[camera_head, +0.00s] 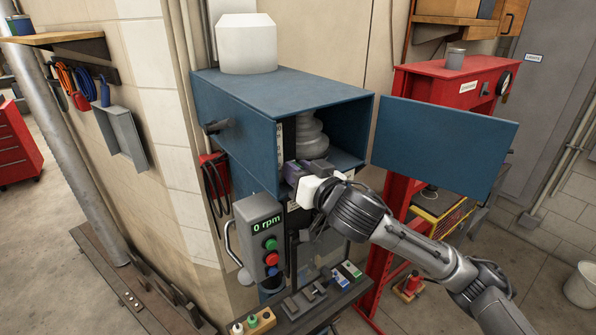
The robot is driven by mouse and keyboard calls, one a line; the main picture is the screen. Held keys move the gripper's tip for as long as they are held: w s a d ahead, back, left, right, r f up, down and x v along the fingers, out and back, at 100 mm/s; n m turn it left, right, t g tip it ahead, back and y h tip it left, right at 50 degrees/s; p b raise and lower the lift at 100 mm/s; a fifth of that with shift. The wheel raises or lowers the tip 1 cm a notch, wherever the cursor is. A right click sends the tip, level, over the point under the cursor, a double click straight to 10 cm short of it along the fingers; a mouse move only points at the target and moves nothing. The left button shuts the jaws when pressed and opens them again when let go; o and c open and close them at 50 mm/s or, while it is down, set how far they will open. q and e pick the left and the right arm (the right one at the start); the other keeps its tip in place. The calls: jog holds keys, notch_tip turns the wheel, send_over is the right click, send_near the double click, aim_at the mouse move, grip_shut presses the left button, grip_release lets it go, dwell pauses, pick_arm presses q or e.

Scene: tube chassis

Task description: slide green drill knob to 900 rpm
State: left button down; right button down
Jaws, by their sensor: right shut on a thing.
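The blue drill housing (235,125) stands open at the front, with a grey stepped pulley (312,138) inside. A pale marked scale (279,143) runs down its front left edge. My right gripper (296,171) is at the lower front of the opening, just below the scale. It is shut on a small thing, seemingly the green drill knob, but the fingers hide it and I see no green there. The control box display (265,224) reads 0 rpm. My left gripper is not in view.
The blue door (441,146) hangs open to the right, above my right arm. The control box has a green button (271,244) and a red one (271,258). A red press frame (455,83) stands behind. A dark tray (318,312) with small items is below.

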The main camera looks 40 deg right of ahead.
aim_at(299, 166)
notch_tip(299, 166, up, 4)
jog(key=p, duration=0.3)
jog(key=shift+r, duration=0.1)
jog(key=c, duration=0.9)
grip_release()
